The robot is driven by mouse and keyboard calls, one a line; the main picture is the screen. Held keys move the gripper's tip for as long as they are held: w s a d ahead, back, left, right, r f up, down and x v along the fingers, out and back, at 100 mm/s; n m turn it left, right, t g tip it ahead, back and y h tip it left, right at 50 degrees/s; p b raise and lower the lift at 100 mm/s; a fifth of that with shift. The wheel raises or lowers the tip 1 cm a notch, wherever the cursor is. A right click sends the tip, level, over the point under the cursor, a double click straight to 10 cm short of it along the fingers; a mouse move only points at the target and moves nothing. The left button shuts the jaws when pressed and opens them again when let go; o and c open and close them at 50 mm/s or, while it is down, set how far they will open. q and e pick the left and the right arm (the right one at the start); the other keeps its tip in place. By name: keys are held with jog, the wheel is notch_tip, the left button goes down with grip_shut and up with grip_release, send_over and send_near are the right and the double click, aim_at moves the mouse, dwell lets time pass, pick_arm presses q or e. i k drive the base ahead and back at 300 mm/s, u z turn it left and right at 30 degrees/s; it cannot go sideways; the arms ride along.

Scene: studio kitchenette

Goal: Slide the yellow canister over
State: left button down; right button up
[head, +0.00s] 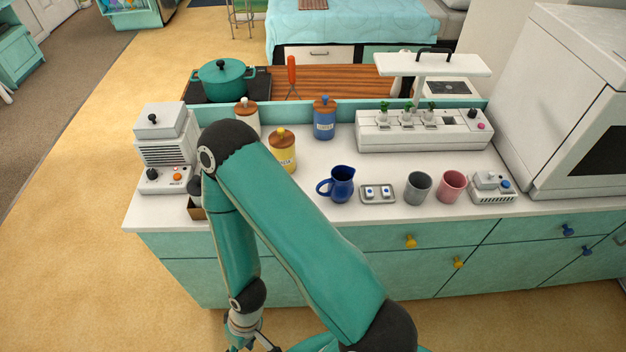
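The yellow canister (284,157) stands upright on the white counter in the head view. It has a brown lid with a yellow knob and a pale label that I cannot read fully. My green arm's elbow rises in front of the counter, just left of the canister in the picture, and partly covers its lower left side. My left gripper (250,342) hangs low in front of the cabinets, away from the canister. It is cut off by the bottom edge, so its opening is unclear. My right gripper is not in view.
A white canister (252,119) and a blue canister (324,124) stand behind the yellow one. A blue pitcher (342,185) stands to its right, with a grey cup (418,188) and pink cup (452,186) beyond. A white appliance (166,150) stands left. Bare counter lies right of the canister.

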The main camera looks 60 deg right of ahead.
aim_at(287, 158)
jog(key=z, duration=0.1)
jog(key=k, duration=0.4)
jog(key=z, duration=0.15)
jog(key=i, duration=0.2)
jog(key=z, duration=3.65)
jog(key=i, duration=0.1)
jog(key=u, duration=2)
jog(key=k, duration=0.35)
jog(key=z, duration=0.5)
jog(key=i, duration=0.2)
